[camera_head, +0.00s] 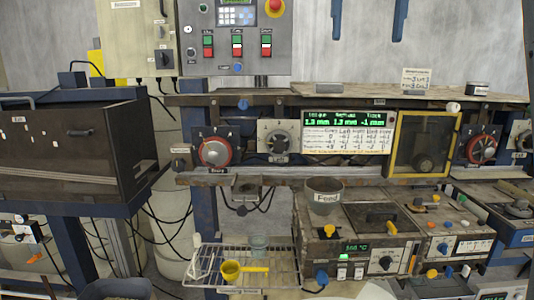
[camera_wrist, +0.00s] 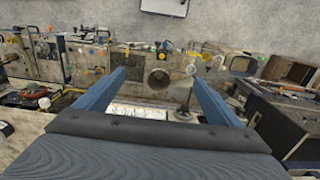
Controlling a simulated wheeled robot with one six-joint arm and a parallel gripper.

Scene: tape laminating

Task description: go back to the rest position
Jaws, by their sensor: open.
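My gripper (camera_wrist: 154,72) shows in the wrist view as two blue fingers set wide apart, with nothing between them. It is open and empty. In the head view, two blue fingers of my gripper (camera_head: 368,22) hang in from the top edge, in front of the bare grey wall and well above the workbench. The rest of my arm is outside the head view.
A control panel (camera_head: 237,42) with a red stop button stands at the back. Below are a machine with a green display (camera_head: 345,117), a feed cup (camera_head: 324,196) and a wire rack (camera_head: 222,278) holding a yellow scoop (camera_head: 231,270). A dark cabinet (camera_head: 60,150) stands left.

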